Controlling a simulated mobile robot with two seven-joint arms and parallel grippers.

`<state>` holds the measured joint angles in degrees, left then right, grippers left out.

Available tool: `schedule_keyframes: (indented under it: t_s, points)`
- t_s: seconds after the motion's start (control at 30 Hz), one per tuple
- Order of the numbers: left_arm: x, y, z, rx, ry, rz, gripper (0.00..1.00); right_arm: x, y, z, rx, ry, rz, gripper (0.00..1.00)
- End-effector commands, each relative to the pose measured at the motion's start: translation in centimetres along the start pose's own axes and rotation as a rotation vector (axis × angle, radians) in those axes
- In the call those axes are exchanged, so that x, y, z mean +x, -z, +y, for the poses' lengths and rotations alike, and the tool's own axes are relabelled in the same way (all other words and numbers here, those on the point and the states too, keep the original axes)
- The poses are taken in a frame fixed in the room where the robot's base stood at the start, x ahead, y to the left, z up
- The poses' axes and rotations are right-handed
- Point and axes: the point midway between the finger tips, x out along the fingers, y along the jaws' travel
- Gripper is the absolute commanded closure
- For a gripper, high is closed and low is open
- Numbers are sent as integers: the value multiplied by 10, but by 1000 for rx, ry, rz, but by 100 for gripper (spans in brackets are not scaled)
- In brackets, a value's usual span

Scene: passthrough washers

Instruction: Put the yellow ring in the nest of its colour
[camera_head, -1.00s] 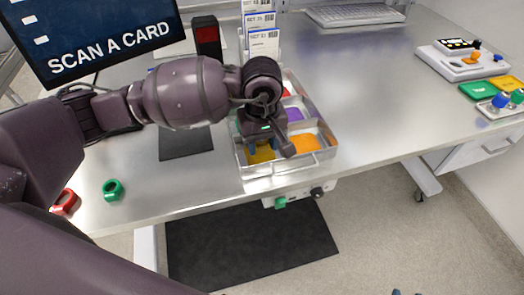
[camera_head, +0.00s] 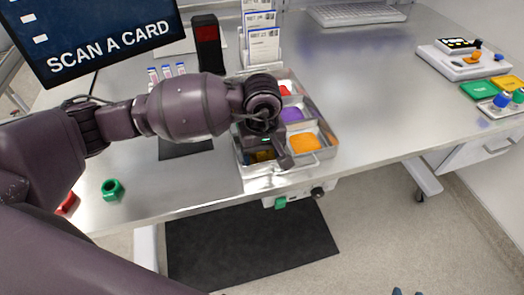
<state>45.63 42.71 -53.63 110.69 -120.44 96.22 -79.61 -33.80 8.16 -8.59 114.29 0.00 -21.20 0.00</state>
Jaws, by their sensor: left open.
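A metal tray (camera_head: 322,163) with coloured nests stands near the table's front edge. Yellow (camera_head: 262,155) shows in its front left compartment, under my left gripper (camera_head: 262,158). I cannot tell whether this is the yellow ring, its nest or both. The left gripper points down, open, low over that compartment, and its hand hides most of it. No yellow ring stands out clearly elsewhere. My right gripper is not in view.
Orange (camera_head: 304,143), purple (camera_head: 291,114) and red (camera_head: 285,90) nests show in the tray. A green ring (camera_head: 113,190) and a partly hidden red ring (camera_head: 68,204) lie at the left. Card holders (camera_head: 263,45) stand behind the tray.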

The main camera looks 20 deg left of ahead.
Motion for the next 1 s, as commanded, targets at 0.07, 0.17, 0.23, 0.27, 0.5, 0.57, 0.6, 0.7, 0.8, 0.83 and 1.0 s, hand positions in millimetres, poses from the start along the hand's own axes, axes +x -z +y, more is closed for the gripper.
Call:
schedule_keyframes:
  t_s: [0.07, 0.17, 0.23, 0.27, 0.5, 0.57, 0.6, 0.7, 0.8, 0.83, 1.0]
  points:
    - [0, 0, 0, 0, 0, 0, 31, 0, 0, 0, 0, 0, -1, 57]
    - [-2, 0, 0, 0, -1, 0, 31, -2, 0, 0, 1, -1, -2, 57]
    - [-6, 0, 0, 0, -1, 1, 31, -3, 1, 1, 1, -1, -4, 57]
    - [-9, 0, 1, 1, -2, 2, 31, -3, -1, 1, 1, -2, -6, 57]
    - [-50, 1, 1, 1, -4, 4, 31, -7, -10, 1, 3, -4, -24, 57]
    - [-62, 1, 0, 0, -3, 4, 31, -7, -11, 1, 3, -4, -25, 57]
    - [-70, 1, 0, 1, -3, 5, 31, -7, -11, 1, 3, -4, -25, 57]
    - [-88, 1, 1, 0, -3, 3, 31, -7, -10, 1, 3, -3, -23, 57]
    - [-103, 0, 0, 1, -1, 3, 31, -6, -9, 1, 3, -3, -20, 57]
    - [-106, 0, 0, 1, -1, 3, 31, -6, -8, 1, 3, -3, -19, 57]
    - [-120, 0, 0, -1, -2, 1, 31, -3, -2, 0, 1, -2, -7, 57]
